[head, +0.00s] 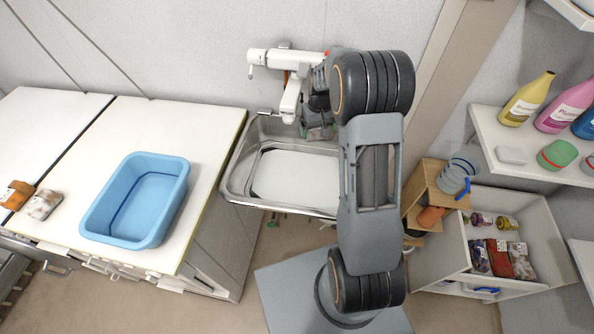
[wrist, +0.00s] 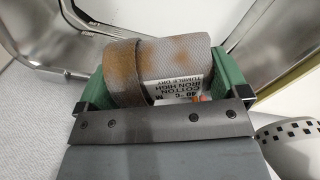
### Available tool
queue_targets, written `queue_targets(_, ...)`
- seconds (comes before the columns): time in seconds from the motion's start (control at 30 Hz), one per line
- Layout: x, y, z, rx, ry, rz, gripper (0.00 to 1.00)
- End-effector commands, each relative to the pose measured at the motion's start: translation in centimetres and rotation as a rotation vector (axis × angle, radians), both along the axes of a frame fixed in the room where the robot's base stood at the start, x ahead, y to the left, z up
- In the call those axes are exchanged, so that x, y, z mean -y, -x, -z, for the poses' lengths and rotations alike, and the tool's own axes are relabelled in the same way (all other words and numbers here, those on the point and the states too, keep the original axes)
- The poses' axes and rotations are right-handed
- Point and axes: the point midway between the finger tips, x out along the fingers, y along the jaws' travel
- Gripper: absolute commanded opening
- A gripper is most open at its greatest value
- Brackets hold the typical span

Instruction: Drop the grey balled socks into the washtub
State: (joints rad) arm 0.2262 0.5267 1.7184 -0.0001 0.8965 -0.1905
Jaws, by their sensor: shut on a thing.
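The grey balled socks (wrist: 158,70) are a grey roll with brown stains and a white care label, seen in the wrist view. My gripper (wrist: 165,90) is shut on them, with a green finger at each end of the roll. In the head view my gripper (head: 318,130) is over the back right of the metal sink, and the socks are mostly hidden there. The blue washtub (head: 165,229) stands on the white counter to the left of the sink, well apart from my gripper. The visible part of its inside looks empty.
The metal sink (head: 236,178) has a pale bottom. At right are a shelf of bottles (head: 526,100) and an open drawer (head: 545,262) holding several packs.

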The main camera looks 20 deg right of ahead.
Motion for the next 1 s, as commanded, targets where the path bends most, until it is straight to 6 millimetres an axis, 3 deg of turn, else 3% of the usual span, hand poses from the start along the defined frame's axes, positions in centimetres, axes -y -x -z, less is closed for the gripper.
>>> queue_targets(0.63, 0.0, 0.0, 5.5, -0.001, 0.0, 0.001, 0.7)
queue_targets(1.0, 0.0, 0.0, 5.9, 0.0, 0.0, -0.001, 0.7)
